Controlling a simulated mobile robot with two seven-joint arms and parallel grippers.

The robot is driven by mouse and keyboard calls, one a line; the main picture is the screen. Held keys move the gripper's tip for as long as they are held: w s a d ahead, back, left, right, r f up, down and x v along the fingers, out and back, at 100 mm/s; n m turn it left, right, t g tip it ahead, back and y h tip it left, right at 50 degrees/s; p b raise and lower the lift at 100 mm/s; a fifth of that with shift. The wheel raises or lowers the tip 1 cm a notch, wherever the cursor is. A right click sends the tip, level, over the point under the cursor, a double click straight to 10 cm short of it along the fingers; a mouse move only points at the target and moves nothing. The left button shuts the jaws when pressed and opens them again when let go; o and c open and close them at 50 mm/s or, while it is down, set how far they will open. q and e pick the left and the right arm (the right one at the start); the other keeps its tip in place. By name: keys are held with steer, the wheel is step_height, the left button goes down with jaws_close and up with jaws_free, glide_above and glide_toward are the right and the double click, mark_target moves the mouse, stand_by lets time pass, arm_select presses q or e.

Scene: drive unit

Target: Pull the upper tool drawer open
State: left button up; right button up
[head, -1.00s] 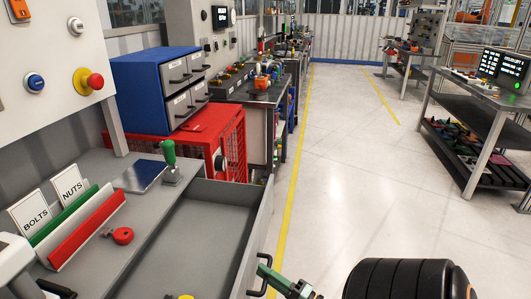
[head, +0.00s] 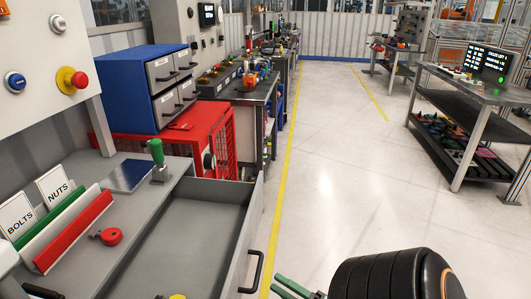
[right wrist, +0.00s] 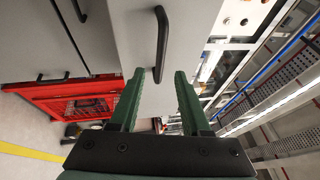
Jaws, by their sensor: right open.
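The upper tool drawer (head: 190,235) is a grey tray pulled out from the workbench, and its inside shows. Its black bar handle (head: 253,271) is on the front panel, which also shows in the right wrist view (right wrist: 125,30) with the handle (right wrist: 161,40). My right gripper (head: 288,287) has green fingers and is open and empty. It is just right of the handle in the head view, apart from it. In the right wrist view the handle lies beyond the open fingertips (right wrist: 158,80). My left gripper is not clearly seen.
The bench top (head: 100,215) holds a red knob part (head: 110,236), a green-handled tool (head: 156,153) and a sign rack (head: 65,225). A red mesh cabinet (head: 220,145) and blue drawer box (head: 125,85) stand behind. The floor (head: 340,190) to the right is clear.

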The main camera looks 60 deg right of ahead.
steer(key=s, duration=0.3)
steer(key=s+f, duration=0.1)
steer(key=s, duration=0.1)
stand_by(0.6)
